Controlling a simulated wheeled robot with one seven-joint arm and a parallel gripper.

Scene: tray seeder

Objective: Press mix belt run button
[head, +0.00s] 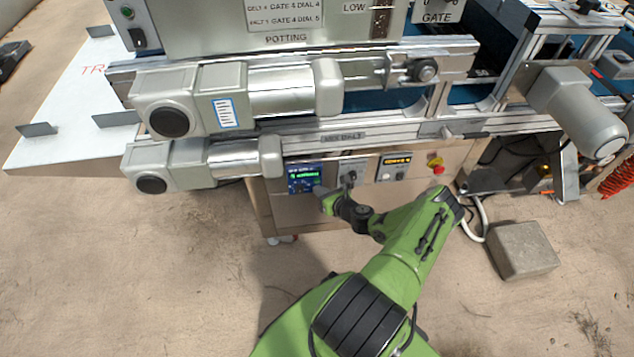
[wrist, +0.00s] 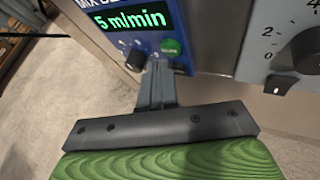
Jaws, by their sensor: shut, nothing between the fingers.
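The blue mix belt panel (head: 304,170) is on the front of the machine cabinet in the head view. In the wrist view the panel (wrist: 203,38) has a green display (wrist: 130,20) reading "5 m/min", a black knob (wrist: 137,56) and a round green button (wrist: 170,47) with small lettering. My gripper (wrist: 158,66) is shut and empty, its fingertips at the panel's lower part, just below the green button and right of the knob. I cannot tell whether they touch. In the head view my gripper (head: 322,192) is at the panel's lower right corner.
A grey dial panel (head: 347,170) sits right of the blue panel; its black dial (wrist: 306,52) shows in the wrist view. Further right are a small display unit (head: 395,165) and a red stop button (head: 438,169). Motor housings (head: 200,160) overhang above. A concrete block (head: 523,250) lies on the floor.

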